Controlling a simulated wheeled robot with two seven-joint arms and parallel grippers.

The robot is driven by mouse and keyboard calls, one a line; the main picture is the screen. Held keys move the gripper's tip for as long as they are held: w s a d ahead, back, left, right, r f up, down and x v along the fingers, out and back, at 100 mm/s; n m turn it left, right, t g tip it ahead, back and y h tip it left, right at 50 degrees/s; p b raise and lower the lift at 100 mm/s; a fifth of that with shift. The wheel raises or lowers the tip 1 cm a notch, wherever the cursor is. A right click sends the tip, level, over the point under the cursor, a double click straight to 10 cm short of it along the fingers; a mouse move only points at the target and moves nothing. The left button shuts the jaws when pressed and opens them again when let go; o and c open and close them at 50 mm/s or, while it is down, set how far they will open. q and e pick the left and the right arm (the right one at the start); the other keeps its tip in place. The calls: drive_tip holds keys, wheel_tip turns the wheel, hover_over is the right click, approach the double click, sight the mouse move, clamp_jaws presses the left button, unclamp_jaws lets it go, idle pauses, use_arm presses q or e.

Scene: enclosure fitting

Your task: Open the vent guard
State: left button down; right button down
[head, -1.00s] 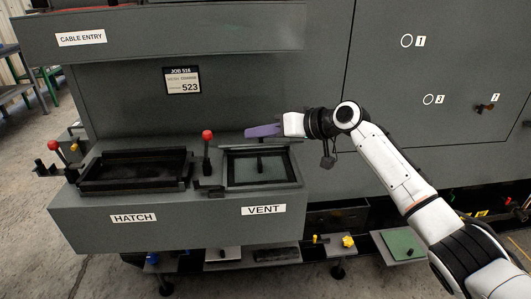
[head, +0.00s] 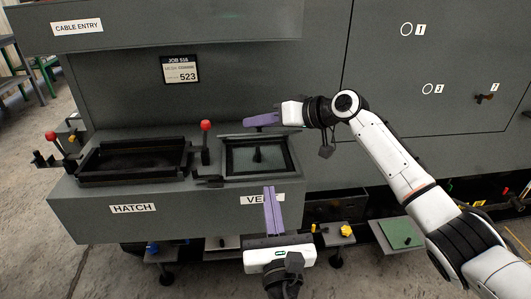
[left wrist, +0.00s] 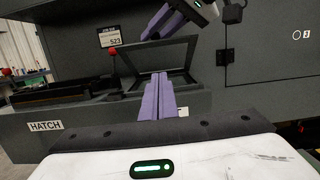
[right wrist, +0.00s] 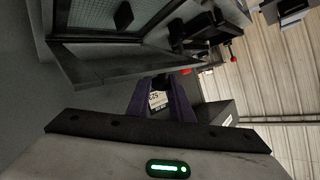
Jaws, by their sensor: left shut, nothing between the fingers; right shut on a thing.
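My right gripper (head: 262,119), with purple fingers, is at the raised edge and shut on the guard; the exact grip spot is partly hidden. My left gripper (head: 270,190) is shut and empty in front of the vent, its fingers covering part of the label.
A black-framed hatch (head: 135,160) lies left of the vent. A red-knobbed lever (head: 205,127) and a dark latch piece (head: 208,180) stand between them. A CABLE ENTRY ledge (head: 78,27) overhangs at upper left. A green plate (head: 402,233) sits low at the right.

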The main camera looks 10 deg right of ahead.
use_arm(q)
drive_tip(key=w+r, duration=0.5)
drive_tip(key=w, duration=0.7)
drive_tip(key=shift+d+r, duration=0.15)
drive_tip(key=shift+r, duration=0.05)
